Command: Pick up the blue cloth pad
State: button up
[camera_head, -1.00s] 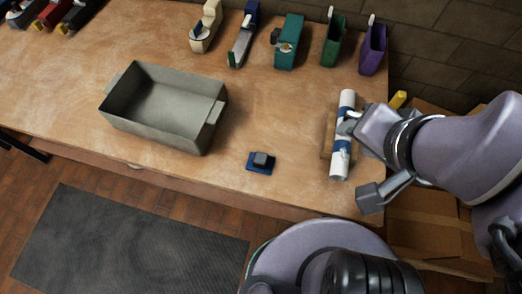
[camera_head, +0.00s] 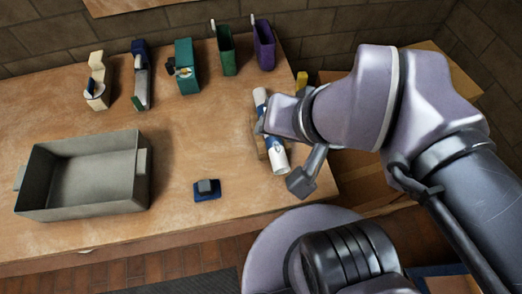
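A small flat blue piece (camera_head: 208,196) lies on the workbench near its front edge, with a dark grey block (camera_head: 206,186) on top. It is the piece that best fits the blue cloth pad, but I cannot tell whether it is cloth. My gripper (camera_head: 268,127) is to its right and farther back, at a white roll with blue bands (camera_head: 278,159). The roll lies over a wooden block (camera_head: 259,141). My wrist hides most of the fingers, so I cannot tell whether they touch or hold the roll.
A grey open tray (camera_head: 140,185) stands at the left of the workbench (camera_head: 180,125). Tape dispensers, including a teal one (camera_head: 186,68), and green (camera_head: 225,52) and purple (camera_head: 265,46) holders line the back by the brick wall. The bench around the blue piece is clear.

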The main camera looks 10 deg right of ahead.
aim_at(206, 189)
jog(key=j+z, duration=0.1)
jog(key=j, duration=1.55)
